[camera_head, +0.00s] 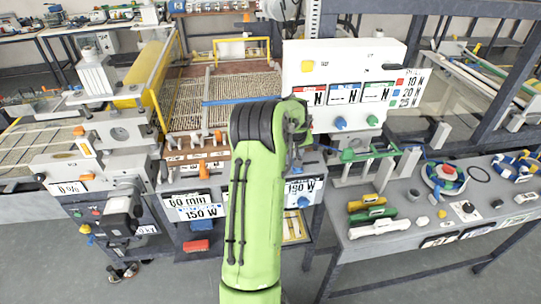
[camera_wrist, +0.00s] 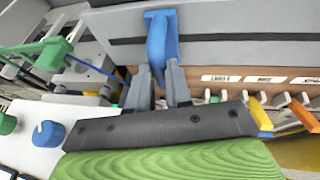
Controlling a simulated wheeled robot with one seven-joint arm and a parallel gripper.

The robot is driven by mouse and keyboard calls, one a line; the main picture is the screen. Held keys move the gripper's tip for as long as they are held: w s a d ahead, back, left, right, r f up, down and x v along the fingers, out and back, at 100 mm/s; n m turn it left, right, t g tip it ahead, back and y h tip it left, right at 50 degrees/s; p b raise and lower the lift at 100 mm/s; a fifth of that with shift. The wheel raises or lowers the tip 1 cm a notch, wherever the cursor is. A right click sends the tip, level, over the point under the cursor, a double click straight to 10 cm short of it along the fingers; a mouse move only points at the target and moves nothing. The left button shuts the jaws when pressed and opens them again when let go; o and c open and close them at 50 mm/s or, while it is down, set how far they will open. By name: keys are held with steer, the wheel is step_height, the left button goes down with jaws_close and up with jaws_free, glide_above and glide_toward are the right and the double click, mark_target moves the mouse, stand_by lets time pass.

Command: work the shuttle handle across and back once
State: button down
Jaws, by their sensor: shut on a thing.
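A blue handle (camera_wrist: 160,24) hangs from a long grey bar in the wrist view and I take it as the shuttle handle. My gripper (camera_wrist: 160,72) has its two grey fingers on either side of the handle's lower part and is shut on it. In the head view my green arm hides the gripper and the handle. The loom-like machine there has a brown mesh bed (camera_head: 190,100). A thin blue strip (camera_head: 228,101) lies across the mesh and runs behind my arm.
A white panel (camera_head: 345,60) with labels and coloured knobs stands just right of my arm. A yellow roller (camera_head: 146,72) is at the machine's left. A grey table (camera_head: 405,225) at right holds tools, several coloured rolls and coils. A red block (camera_head: 196,246) sits low in front.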

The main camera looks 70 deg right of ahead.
steer(key=s+d, duration=0.1)
steer(key=s, duration=0.1)
steer(key=s+d, duration=0.1)
steer(key=s, duration=0.2)
steer(key=shift+s+d+r, duration=0.1)
steer(key=shift+s+d, duration=0.25)
steer(key=shift+d, duration=0.05)
steer(key=c, duration=1.1)
jaws_free()
steer(key=shift+s+d, duration=0.1)
steer(key=shift+s, duration=0.05)
steer(key=shift+o, duration=0.2)
steer(key=shift+r, duration=0.3)
steer(key=v, duration=1.5)
steer(key=shift+a+b, duration=0.25)
steer(key=shift+b, duration=0.1)
